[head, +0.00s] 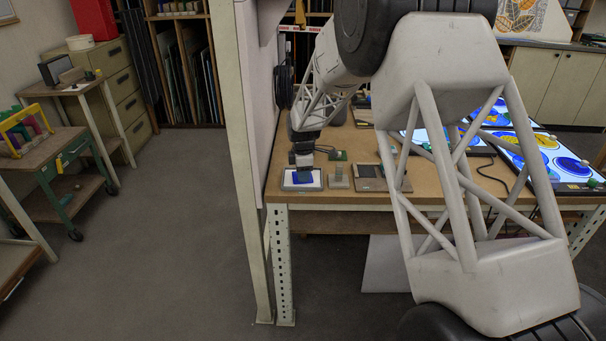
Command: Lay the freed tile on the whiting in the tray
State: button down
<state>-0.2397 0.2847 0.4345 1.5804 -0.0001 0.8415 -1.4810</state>
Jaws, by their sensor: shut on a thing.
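A small shallow tray (302,190) with white whiting (317,179) in it sits at the front left corner of the wooden bench. A dark blue tile (303,179) shows over the white surface, within the tray's outline. My gripper (302,168) points down at the tile from above and is shut on it. The fingertips are small and partly dark in this view. I cannot tell whether the tile touches the whiting or is just above it.
A small grey block (338,178) and a grey-brown panel (370,178) lie right of the tray. Lit panels with coloured glass (545,158) fill the right side. A pale upright post (252,200) stands left of the bench.

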jog(key=shift+f, duration=0.2)
dwell(0.6)
jog(key=c, duration=0.9)
grip_release()
jog(key=shift+r, duration=3.9)
